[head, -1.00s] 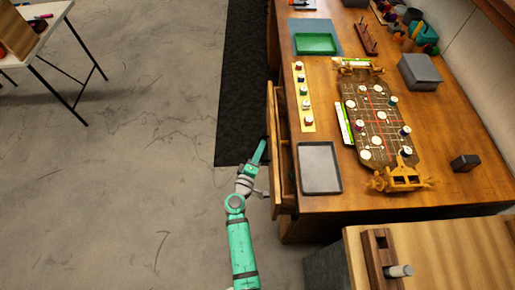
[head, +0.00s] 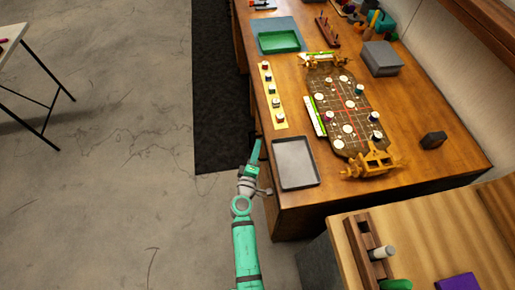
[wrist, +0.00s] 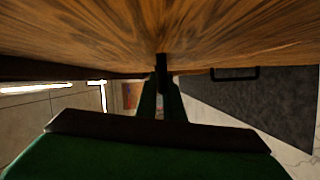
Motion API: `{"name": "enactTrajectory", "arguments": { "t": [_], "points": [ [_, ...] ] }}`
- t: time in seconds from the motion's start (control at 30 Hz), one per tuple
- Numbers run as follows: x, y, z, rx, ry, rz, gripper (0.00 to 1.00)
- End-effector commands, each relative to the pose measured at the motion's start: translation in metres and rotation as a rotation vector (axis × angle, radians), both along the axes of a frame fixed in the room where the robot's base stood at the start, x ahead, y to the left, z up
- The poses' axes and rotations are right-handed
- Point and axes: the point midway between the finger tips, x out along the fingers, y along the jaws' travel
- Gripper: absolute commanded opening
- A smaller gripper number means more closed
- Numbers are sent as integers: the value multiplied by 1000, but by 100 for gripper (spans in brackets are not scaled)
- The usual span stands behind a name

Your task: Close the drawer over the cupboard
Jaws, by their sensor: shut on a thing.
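The wooden drawer front (wrist: 90,40) fills the top of the wrist view. In the head view the drawer is at the left side of the desk, largely hidden below the desktop edge and beside my arm. No open drawer interior shows, and the front looks flush or nearly flush with the desk. My gripper (head: 257,150) is at this side of the desk. In the wrist view its fingers (wrist: 160,98) are shut on a dark drawer handle (wrist: 162,66), touching the front.
A second dark handle (wrist: 235,74) is to the right in the wrist view. A wooden-topped unit (head: 420,235) stands nearby. Floor (head: 120,190) left of my arm is clear.

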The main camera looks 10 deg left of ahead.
Motion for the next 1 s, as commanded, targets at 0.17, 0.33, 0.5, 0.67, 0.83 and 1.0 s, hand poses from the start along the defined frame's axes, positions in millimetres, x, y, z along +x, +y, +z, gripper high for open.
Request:
{"name": "enactTrajectory", "arguments": {
  "t": [0.17,0.33,0.5,0.67,0.83,1.0],
  "points": [
    [1,-9,-1,-3,1,-18,15],
    [1,-7,0,-2,1,-14,26],
    [1,-5,0,-1,0,-10,26],
    [-1,-4,0,-1,0,-8,26],
    [-18,-3,1,-1,1,-7,26],
    [-49,-1,3,-2,2,-8,26]
  ]
}}
